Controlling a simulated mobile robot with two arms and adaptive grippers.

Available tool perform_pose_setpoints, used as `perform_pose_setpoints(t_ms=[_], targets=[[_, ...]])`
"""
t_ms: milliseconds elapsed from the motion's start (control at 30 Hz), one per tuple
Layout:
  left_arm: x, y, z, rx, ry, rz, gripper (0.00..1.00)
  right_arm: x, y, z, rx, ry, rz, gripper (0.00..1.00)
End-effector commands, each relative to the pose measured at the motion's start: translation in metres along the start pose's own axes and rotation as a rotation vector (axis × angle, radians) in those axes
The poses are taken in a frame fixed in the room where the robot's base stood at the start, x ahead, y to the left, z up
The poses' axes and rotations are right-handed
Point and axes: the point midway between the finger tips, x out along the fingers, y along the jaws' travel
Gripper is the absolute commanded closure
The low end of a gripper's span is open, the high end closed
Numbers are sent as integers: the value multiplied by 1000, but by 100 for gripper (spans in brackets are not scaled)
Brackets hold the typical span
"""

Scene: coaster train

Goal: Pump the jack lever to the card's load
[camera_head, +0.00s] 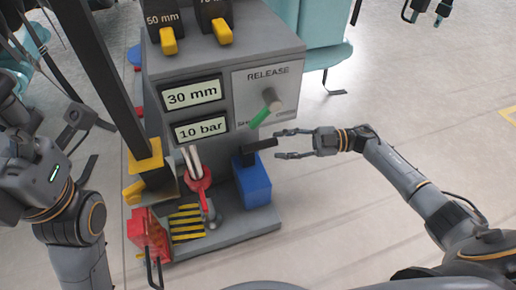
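A black lever (260,145) sticks out to the right from the top of a blue block (253,183) on the grey base. My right gripper (278,145) is open at the lever's right end, one finger above and one below its level; I cannot tell whether they touch it. My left gripper (106,142) is at the left, its fingers apart and empty, away from the lever. The displays read 30 mm (194,93) and 10 bar (201,129). I cannot make out a load card.
A green-handled knob (266,108) sits under the word RELEASE. Yellow tabs (169,41) hang above the displays. A red part with pale rods (198,185), yellow-black stripes (187,223) and a red box (149,235) are on the base.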

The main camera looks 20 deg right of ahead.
Motion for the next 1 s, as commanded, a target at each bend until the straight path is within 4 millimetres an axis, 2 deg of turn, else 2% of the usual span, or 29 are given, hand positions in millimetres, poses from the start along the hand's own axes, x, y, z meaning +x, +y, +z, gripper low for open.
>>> perform_pose_setpoints(t_ms=[100, 300, 500, 767, 967, 1000], targets=[[1, 2, -3, 3, 25, 9, 21, 27, -2, 2, -2, 4, 0, 61], [6, 3, -7, 7, 51, 20, 21, 57, -1, 2, -1, 2, 1, 61], [10, 4, -9, 9, 62, 25, 21, 69, 0, 0, -1, 0, 1, 61], [10, 4, -9, 9, 62, 26, 21, 70, 0, 0, -1, 0, 1, 61], [10, 4, -9, 9, 62, 26, 21, 70, 0, 0, -1, 0, 1, 99], [10, 4, -9, 9, 62, 26, 21, 70, 0, 0, -1, 0, 1, 100]])
